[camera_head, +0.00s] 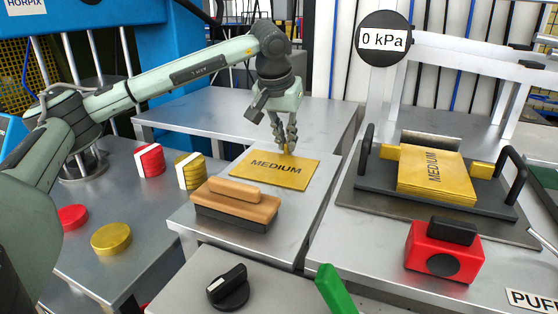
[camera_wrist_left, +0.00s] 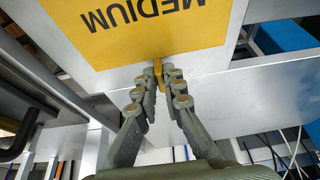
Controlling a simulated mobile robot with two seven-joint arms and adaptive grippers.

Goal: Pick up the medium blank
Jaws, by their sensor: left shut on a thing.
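A yellow sheet marked MEDIUM, the medium blank (camera_head: 272,177), appears to lie flat on the grey metal table. My left gripper (camera_head: 287,151) is at its far edge, pointing down. In the left wrist view the gripper (camera_wrist_left: 157,78) is shut on a small yellow tab at the edge of the blank (camera_wrist_left: 150,38). The blank's outer part is cut off in that view. A stack of yellow sheets, the top one also marked MEDIUM (camera_head: 436,174), sits in a dark tray at the right. My right gripper is not in view.
A wooden-topped block (camera_head: 235,206) stands close in front of the blank. Red and yellow round tins (camera_head: 111,239) are at the left. A red box with a black knob (camera_head: 441,252) stands in front of the tray. The table behind the blank is clear.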

